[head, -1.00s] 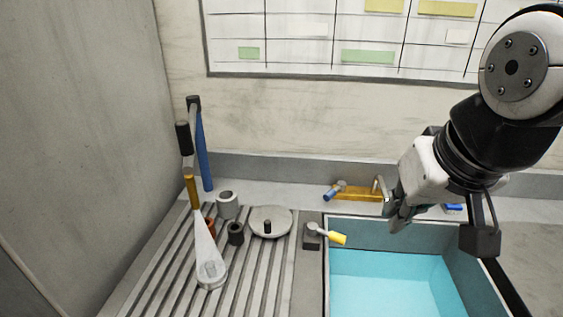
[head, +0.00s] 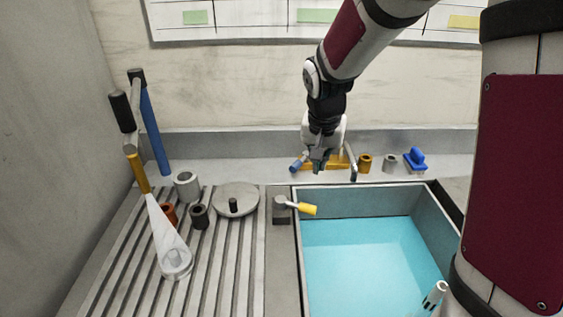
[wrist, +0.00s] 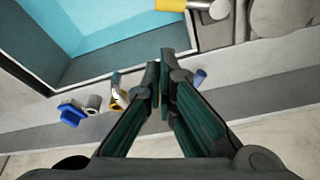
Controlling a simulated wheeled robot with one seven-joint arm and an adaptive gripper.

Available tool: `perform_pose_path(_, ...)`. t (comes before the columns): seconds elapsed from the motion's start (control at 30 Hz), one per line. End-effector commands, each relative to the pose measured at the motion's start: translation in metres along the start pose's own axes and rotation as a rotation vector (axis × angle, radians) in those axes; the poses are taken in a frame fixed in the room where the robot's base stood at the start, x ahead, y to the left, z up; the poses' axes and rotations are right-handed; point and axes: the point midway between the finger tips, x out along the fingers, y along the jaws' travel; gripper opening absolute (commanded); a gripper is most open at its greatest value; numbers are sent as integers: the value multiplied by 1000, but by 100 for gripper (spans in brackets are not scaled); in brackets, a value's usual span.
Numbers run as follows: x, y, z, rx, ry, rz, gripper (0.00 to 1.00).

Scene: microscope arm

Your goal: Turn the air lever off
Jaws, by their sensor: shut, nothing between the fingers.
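A lever with a yellow handle (head: 307,209) sits on a grey block (head: 281,209) at the basin's left rim, its handle pointing right over the rim. The yellow handle also shows at the top of the wrist view (wrist: 172,5). Behind the basin is a brass-coloured fixture (head: 338,164) with a blue-tipped handle (head: 296,165) at its left end; this blue tip shows in the wrist view (wrist: 200,76). No label shows which is the air lever. My gripper (head: 320,163) is shut and empty, in front of the brass fixture and partly hiding it; contact is unclear.
The basin (head: 425,199) holds blue water. On the ledge right of my gripper stand a brass cup (head: 365,163), a grey cup (head: 390,163) and a blue object (head: 414,159). A ribbed drainboard (head: 231,270) with a tall blue-and-grey stand (head: 154,130) and a round dish (head: 236,199) lies left.

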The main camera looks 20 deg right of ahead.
Motion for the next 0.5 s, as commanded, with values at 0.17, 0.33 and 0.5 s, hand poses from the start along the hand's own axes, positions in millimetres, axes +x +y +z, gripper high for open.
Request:
perform_pose_path(0.17,40,-8,-12,40,-2,37,0)
perform_pose_path(0.33,56,-11,-17,58,2,50,0)
perform_pose_path(0.5,58,-11,-17,61,2,52,0)
